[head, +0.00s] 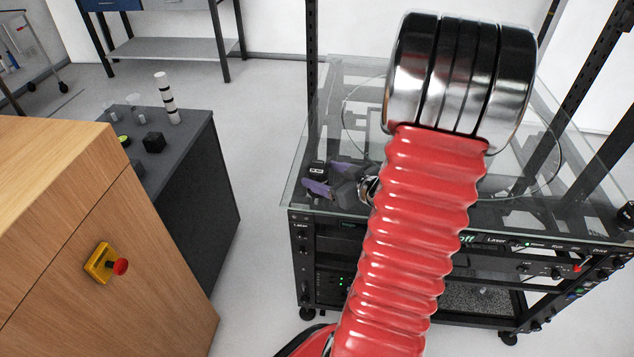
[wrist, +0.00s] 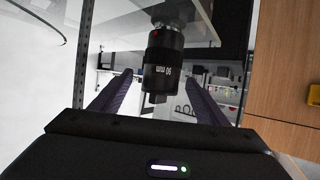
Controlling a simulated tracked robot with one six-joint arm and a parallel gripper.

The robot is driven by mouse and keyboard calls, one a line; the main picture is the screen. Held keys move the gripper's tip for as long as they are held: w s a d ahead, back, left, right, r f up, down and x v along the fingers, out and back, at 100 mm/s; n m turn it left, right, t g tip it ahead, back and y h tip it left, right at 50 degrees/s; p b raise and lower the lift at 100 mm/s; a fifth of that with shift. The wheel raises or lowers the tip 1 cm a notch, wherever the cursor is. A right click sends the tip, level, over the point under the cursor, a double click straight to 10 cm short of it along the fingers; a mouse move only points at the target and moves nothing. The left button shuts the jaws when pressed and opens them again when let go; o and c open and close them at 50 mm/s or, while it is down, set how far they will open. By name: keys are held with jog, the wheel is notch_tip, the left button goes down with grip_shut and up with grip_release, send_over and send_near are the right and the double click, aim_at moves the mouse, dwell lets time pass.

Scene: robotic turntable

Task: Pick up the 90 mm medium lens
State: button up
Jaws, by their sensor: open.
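The 90 mm lens (wrist: 165,62) is a black cylinder with white "90 mm" lettering, upside down in the wrist view. In the head view a small black object with a white mark, which looks like this lens (head: 318,168), is at the left edge of the glass top. My gripper (head: 319,176) is there too, its purple-grey fingers pointing left. In the wrist view my gripper (wrist: 158,80) is open, with one finger on each side of the lens and visible gaps beside it. What supports the lens is not clear.
The glass-topped rack (head: 300,180) has a round clear disc and upright black posts. My red arm sleeve hides part of it. A dark cabinet (head: 200,170) with small items and a wooden block (head: 60,220) with a red stop button stand left. Floor between is clear.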

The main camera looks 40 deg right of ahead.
jog(key=shift+x, duration=0.75)
jog(key=shift+w, duration=0.15)
jog(key=shift+x, duration=2.5)
jog(key=shift+a, duration=0.1)
jog(key=shift+c, duration=0.4)
jog(key=c, duration=1.4)
jog(key=shift+r, duration=0.15)
jog(key=shift+r, duration=4.85)
